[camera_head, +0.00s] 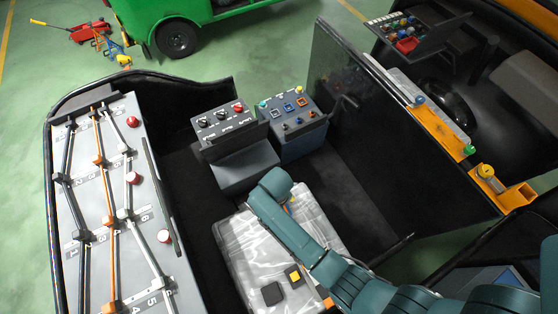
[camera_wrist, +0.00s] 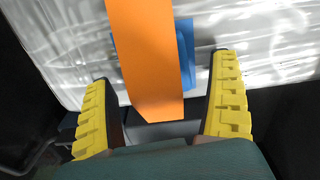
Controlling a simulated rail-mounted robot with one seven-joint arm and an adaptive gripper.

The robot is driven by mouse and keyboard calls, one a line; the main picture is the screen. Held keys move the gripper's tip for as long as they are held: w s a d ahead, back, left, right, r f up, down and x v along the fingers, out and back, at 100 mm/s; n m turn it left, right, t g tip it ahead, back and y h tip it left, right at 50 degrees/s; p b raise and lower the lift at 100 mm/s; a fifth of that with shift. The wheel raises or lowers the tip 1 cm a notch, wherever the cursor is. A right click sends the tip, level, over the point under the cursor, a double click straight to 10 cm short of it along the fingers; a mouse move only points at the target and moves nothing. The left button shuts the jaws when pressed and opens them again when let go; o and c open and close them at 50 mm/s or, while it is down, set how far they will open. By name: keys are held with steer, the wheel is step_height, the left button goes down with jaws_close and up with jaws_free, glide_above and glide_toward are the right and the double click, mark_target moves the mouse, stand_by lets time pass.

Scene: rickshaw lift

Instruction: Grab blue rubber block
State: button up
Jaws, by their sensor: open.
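A blue piece (camera_wrist: 187,52), which looks like the blue rubber block, shows in the wrist view on the clear plastic cover. An orange strip (camera_wrist: 145,50) lies across its middle and hides much of it, so only its side edges show. My gripper (camera_wrist: 163,72) is open, with one yellow ridged finger at each side of the strip. I see no contact between the fingers and the blue piece.
A tall dark panel (camera_head: 375,130) rises at the right. A grey panel with rods (camera_head: 150,215) stands at the left.

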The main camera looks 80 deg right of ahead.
steer(key=shift+f, duration=0.1)
steer(key=c, duration=1.3)
